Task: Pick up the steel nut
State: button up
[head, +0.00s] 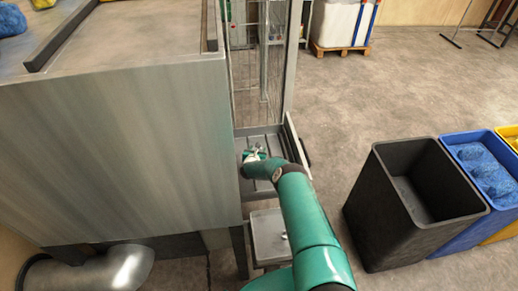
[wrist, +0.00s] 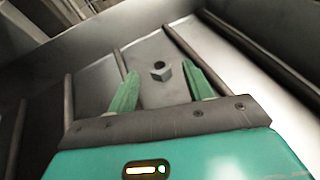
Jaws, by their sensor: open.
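The steel nut (wrist: 161,71) is a small grey hex nut with a dark hole. In the wrist view it lies on the metal tray (wrist: 98,84), between two raised ribs. My gripper (wrist: 162,82) is open, with its two green fingers apart. The nut appears between and just beyond the fingertips; I cannot tell the height gap. In the head view my gripper (head: 255,154) is over the ribbed tray below the machine cage, and the nut cannot be made out there.
A large metal cabinet (head: 115,150) stands close on the left. A mesh cage (head: 262,60) rises behind the tray. A small grey tray (head: 268,238) sits lower in front. A black bin (head: 400,205) and a blue bin (head: 470,215) stand at right, with open floor behind.

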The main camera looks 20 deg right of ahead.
jog(key=shift+x, duration=1.1)
jog(key=c, duration=1.1)
